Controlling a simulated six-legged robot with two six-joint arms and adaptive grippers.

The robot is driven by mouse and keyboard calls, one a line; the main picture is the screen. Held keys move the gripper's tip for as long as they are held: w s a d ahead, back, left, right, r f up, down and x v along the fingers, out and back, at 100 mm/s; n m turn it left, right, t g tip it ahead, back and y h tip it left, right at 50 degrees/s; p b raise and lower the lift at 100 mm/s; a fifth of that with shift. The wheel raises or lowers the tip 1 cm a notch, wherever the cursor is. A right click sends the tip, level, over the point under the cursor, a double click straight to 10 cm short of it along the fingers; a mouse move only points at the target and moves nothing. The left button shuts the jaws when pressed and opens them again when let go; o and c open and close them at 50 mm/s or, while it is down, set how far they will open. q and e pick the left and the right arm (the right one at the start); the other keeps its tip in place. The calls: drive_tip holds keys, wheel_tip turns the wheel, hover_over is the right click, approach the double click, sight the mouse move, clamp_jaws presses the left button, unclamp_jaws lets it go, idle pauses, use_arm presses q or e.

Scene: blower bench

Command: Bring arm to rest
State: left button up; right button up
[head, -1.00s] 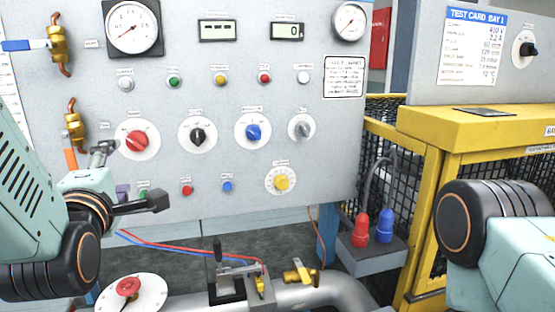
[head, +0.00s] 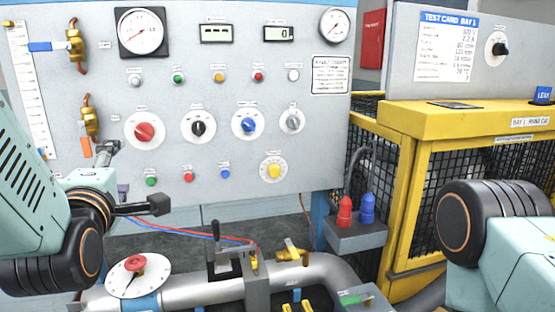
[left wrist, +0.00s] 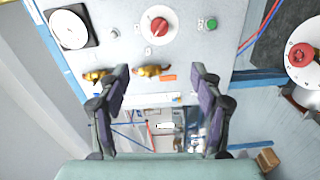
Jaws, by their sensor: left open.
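My left gripper (head: 131,180) is in front of the lower left of the grey control panel (head: 320,145) in the head view. Its two fingers are spread, with nothing between them. In the left wrist view the open fingers (left wrist: 160,72) point toward the panel, with the red knob (left wrist: 155,25) beyond them. My left arm (head: 35,190) is bent at the left edge of the head view. My right arm (head: 490,230) shows at the lower right edge; its gripper is out of the picture.
A red mushroom button (head: 135,263) on a white disc and a silver pipe (head: 195,292) with an upright black lever (head: 216,230) lie below the left gripper. A yellow mesh cage (head: 425,135) stands at the right. Red and blue plugs (head: 345,212) sit on a grey box.

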use_arm(q)
drive_tip(key=s+d+f+m+g+h+b, duration=0.1)
drive_tip(key=s+f+m+g+b, duration=0.15)
drive_tip(key=f+m, duration=0.6)
drive_tip(key=s+d+f+m+g+h+b, duration=0.1)
drive_tip(key=s+f+m+g, duration=0.2)
drive_tip(key=f, duration=1.1)
drive_tip(key=s+d+f+m+g+h+b, duration=0.15)
drive_tip(key=f+m+g, duration=0.35)
drive_tip(key=f, duration=0.6)
drive_tip(key=s+f+m+g+b, duration=0.3)
drive_tip(key=s+f+g+b, duration=0.4)
drive_tip(key=s+f, duration=1.9)
drive_tip(key=shift+s+d+f+h, duration=0.15)
drive_tip(key=shift+h, duration=0.3)
